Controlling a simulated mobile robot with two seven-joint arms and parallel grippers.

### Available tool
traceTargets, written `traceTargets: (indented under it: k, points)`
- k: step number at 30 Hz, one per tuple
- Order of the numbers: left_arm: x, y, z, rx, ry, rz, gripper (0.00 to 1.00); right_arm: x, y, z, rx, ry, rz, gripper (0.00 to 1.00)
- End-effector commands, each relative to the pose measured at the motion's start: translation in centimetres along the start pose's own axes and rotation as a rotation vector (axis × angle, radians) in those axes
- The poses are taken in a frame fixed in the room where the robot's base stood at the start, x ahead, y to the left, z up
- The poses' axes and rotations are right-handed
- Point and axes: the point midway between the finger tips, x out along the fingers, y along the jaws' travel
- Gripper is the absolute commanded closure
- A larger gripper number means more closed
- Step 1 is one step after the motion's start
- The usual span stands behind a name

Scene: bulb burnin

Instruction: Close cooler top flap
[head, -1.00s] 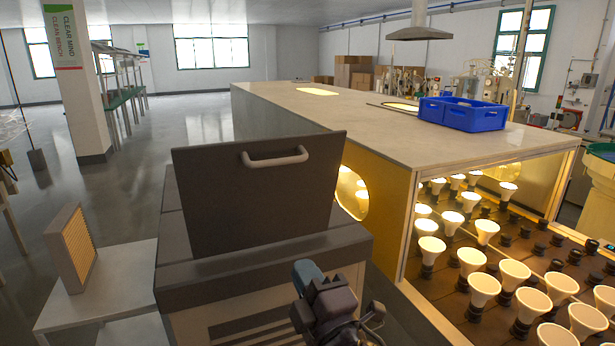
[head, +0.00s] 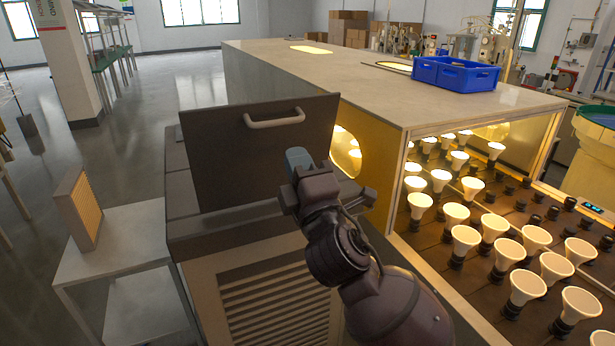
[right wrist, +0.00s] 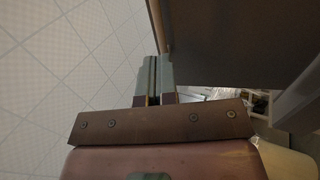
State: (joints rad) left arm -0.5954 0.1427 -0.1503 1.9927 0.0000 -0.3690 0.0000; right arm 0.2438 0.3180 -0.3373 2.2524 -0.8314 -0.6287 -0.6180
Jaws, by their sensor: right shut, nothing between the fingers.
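The cooler's top flap (head: 232,158) is a dark panel with a light bar handle (head: 274,119). It stands raised, close to upright, on the grey cooler body (head: 225,238), which has a louvred front. My right gripper (head: 299,160) is shut and empty at the right part of the flap, below and right of the handle. In the right wrist view the shut fingers (right wrist: 158,80) reach up beside a dark panel (right wrist: 235,38), likely the flap; whether they touch it I cannot tell. My left gripper is not in view.
A long light-topped cabinet (head: 400,102) with lit bulbs (head: 465,238) in its open side stands right of the cooler. A blue crate (head: 455,76) sits on its top. A small table (head: 125,241) with a framed filter (head: 78,210) stands at the left. Floor is clear behind left.

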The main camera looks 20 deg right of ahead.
Motion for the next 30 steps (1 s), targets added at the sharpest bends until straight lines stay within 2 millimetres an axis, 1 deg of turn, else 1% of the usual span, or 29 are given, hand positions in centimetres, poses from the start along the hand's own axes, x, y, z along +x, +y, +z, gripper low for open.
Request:
traceTargets:
  k: [1,6,12,15,21,30]
  points:
    - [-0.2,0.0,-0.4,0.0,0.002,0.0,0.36,1.1,0.2,0.0,-0.002,0.0,0.002,1.0]
    - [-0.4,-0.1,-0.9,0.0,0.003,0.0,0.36,3.7,0.2,0.0,-0.001,0.0,0.002,1.0]
    - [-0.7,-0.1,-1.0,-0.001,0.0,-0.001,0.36,5.6,0.1,0.0,-0.001,0.0,0.0,1.0]
    - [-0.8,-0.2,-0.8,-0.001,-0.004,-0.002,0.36,6.0,0.0,0.0,-0.001,0.0,0.0,1.0]
    - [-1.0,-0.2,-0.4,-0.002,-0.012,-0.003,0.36,6.2,-0.1,0.0,0.0,0.0,0.0,1.0]
    - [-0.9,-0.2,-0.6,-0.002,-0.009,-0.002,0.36,6.5,0.0,0.0,0.0,0.0,0.0,1.0]
